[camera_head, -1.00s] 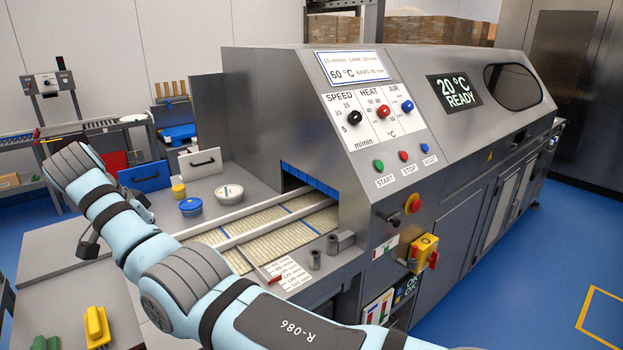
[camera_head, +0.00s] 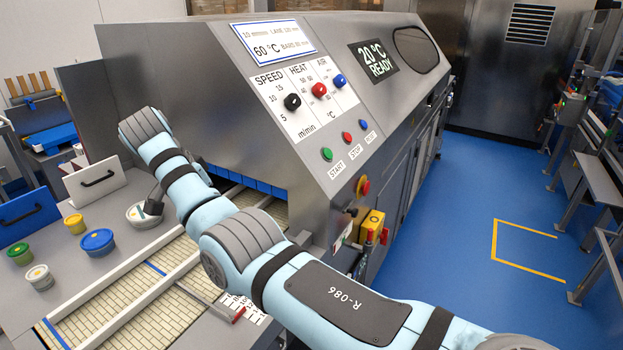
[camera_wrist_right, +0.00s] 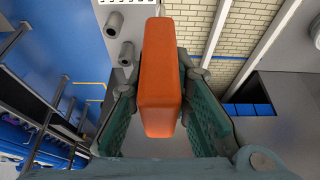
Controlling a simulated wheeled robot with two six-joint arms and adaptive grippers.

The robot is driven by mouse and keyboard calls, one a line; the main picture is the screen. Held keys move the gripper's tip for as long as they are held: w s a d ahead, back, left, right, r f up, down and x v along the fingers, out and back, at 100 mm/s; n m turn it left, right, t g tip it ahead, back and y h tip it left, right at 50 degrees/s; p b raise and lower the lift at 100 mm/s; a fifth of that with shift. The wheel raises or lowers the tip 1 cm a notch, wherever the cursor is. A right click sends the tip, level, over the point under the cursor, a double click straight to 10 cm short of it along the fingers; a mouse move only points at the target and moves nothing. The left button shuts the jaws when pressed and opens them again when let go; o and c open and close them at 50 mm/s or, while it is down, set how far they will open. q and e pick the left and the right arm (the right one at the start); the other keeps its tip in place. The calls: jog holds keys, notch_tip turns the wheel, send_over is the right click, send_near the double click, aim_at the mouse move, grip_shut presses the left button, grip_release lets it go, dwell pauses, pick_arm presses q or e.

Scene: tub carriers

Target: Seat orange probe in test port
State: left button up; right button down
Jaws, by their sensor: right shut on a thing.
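The orange probe (camera_wrist_right: 161,75) is a thick orange block in the right wrist view, standing lengthwise between the teal finger pads. My right gripper (camera_wrist_right: 160,88) is shut on it and holds it above the deck of the machine. I cannot pick out the test port for certain. Two grey hollow cylinders (camera_wrist_right: 126,53) stand left of the probe in the right wrist view. My left gripper is not in view.
The grey machine (camera_head: 230,110) with knobs and buttons stands behind my arm. Its slatted conveyor (camera_head: 175,315) runs between pale rails. A blue-lidded tub (camera_head: 98,242), a yellow-lidded tub (camera_head: 75,223) and other tubs sit left of it. Blue floor (camera_head: 480,190) is open at right.

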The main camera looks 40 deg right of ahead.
jog(key=s+d+n+t+p, duration=0.1)
jog(key=s+d+n+p, duration=0.15)
jog(key=d, duration=0.75)
jog(key=s+d+n+p, duration=0.1)
jog(key=d+p, duration=0.2)
jog(key=d, duration=0.6)
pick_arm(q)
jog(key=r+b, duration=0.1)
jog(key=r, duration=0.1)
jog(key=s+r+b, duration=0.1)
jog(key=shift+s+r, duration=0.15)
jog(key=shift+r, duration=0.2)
pick_arm(e)
notch_tip(320, 180, down, 6)
jog(key=shift+w+a+f+t, duration=0.2)
jog(key=shift+w+f+t, duration=0.05)
jog(key=shift+w+t, duration=0.1)
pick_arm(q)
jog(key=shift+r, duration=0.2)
pick_arm(e)
jog(key=shift+r, duration=0.1)
pick_arm(q)
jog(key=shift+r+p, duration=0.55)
jog(key=shift+p, duration=0.05)
